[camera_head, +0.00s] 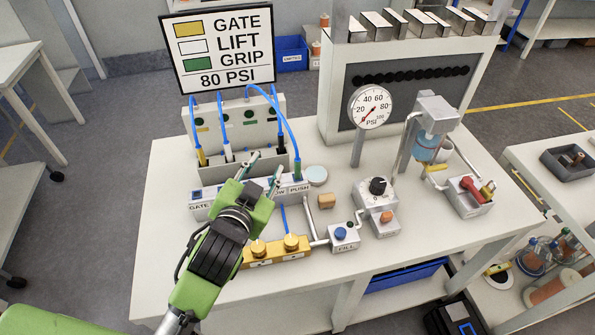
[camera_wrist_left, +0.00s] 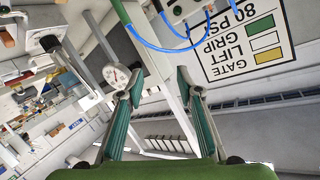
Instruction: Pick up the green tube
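The green tube is the blue hose with a green end (camera_head: 297,170); it arches from the back panel down to the right end of the connector block (camera_head: 205,203). A yellow-ended hose (camera_head: 201,157) and a white-ended hose (camera_head: 228,153) stand to its left. My left gripper (camera_head: 266,165) is open and empty, its fingertips just left of the green end. In the left wrist view its two fingers (camera_wrist_left: 160,77) are spread with nothing between them. My right gripper is not in view.
A sign (camera_head: 218,50) stands behind the hoses. A yellow valve block (camera_head: 275,251) and a blue-button box (camera_head: 344,237) sit at the front. The table's front left is bare.

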